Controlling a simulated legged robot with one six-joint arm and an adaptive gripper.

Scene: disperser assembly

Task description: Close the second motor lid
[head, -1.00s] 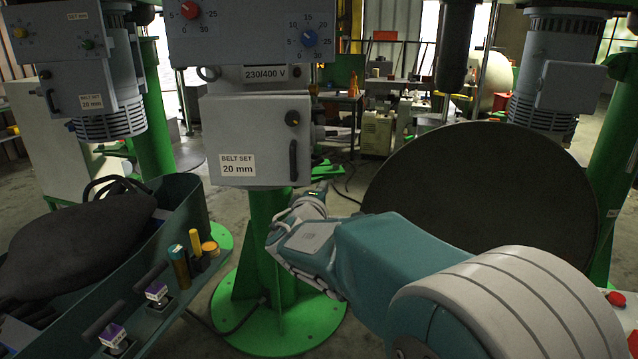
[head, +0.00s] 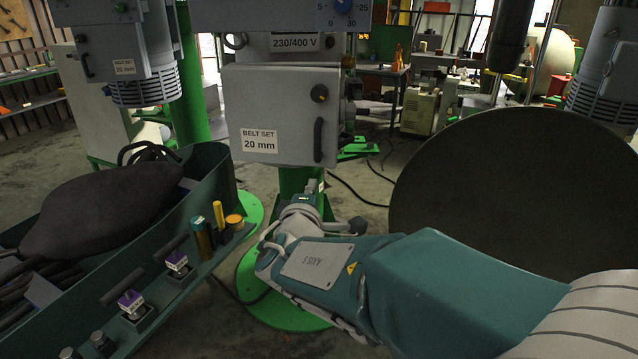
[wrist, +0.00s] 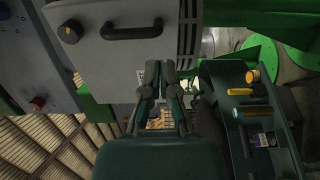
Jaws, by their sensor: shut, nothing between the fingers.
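A grey motor box with a lid (head: 275,112) stands in the middle of the head view. The lid has a dark handle (head: 318,140), a round knob (head: 319,93) and a "BELT SET 20 mm" label. The lid looks roughly flush, but I cannot tell whether it is fully shut. In the wrist view the lid (wrist: 115,55) fills the top, with its handle (wrist: 132,30) and knob (wrist: 70,32). My gripper (wrist: 159,70) is shut and empty, close to the lid's lower edge in that view. Contact is unclear.
A green tool tray (head: 215,165) with a dark bag (head: 105,205) and several small tools stands at left. A large dark disc (head: 500,190) is at right. Another motor box (head: 112,45) is at upper left. A green pillar base (head: 250,285) is below the lid.

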